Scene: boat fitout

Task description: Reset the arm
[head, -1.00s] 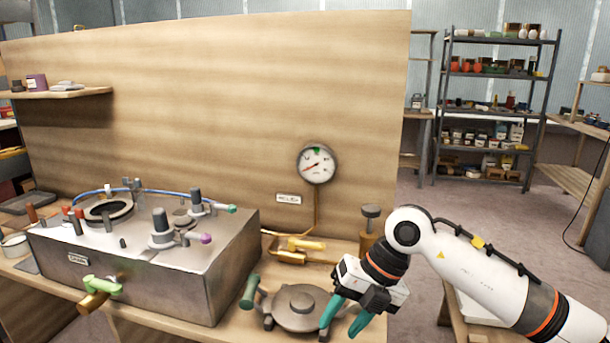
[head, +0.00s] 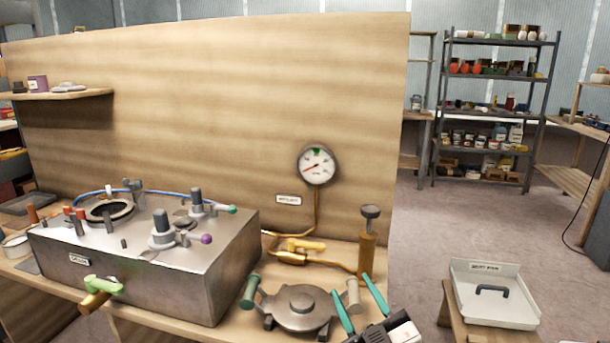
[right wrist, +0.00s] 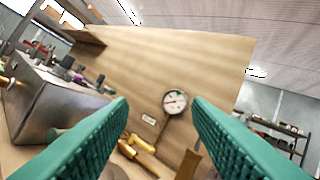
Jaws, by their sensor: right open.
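My right gripper (head: 360,305) shows at the bottom of the head view, in front of the right end of the bench. Its two teal fingers are apart with nothing between them. In the right wrist view the teal fingers (right wrist: 160,115) also stand wide apart, pointing toward the wooden panel and the gauge. My left gripper is in neither view.
A steel box (head: 150,260) with valves stands on the bench at left. A round grey lid-like part (head: 300,308) lies left of my right gripper. A brass pump (head: 367,245) stands behind it. A gauge (head: 317,165) hangs on the panel (head: 200,110). A white tray (head: 470,312) sits at right.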

